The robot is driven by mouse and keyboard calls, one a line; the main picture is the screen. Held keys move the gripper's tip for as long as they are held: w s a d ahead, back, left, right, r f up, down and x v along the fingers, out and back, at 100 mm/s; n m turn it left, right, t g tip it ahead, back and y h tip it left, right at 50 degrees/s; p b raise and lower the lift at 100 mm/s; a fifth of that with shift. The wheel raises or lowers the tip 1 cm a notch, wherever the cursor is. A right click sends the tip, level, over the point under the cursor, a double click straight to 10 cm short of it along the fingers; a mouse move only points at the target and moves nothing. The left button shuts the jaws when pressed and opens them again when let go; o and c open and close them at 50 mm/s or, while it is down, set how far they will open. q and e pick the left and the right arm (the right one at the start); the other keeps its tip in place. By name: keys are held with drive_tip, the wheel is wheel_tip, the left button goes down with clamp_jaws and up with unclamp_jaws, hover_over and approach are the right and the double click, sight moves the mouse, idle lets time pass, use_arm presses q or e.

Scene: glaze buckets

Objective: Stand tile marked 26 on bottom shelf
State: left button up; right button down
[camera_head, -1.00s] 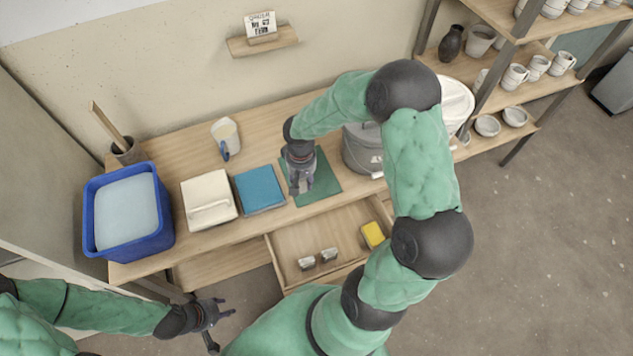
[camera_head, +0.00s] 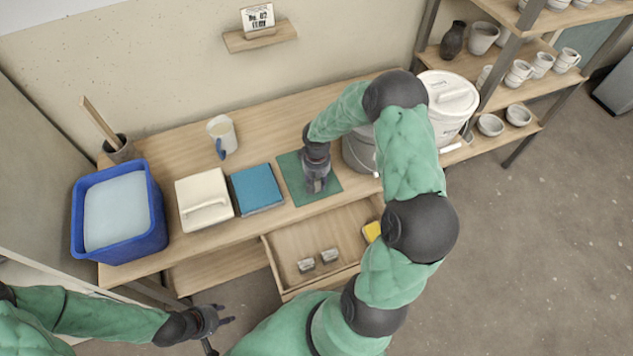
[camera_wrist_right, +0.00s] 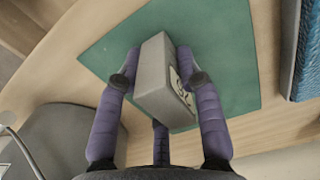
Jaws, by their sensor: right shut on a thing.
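My right gripper (camera_head: 316,184) is over the green mat (camera_head: 293,176) on the bench. In the right wrist view its fingers (camera_wrist_right: 158,78) are shut on a grey block-like tile (camera_wrist_right: 153,65). The tile has a pale label with dark marks on one side; I cannot read the number. The mat (camera_wrist_right: 105,55) lies behind the tile there; I cannot tell whether they touch. In the head view the tile is mostly hidden by the gripper. My left gripper (camera_head: 214,326) is open and empty, low at the front left. The shelf rack's lowest visible board (camera_head: 466,152) is at the right.

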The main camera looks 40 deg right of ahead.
drive_tip(key=shift+r, duration=0.1)
drive_tip(key=c, duration=1.2)
unclamp_jaws()
drive_tip(key=shift+f, duration=0.2)
drive_tip(key=o, duration=0.4)
drive_tip(key=shift+r, duration=0.1)
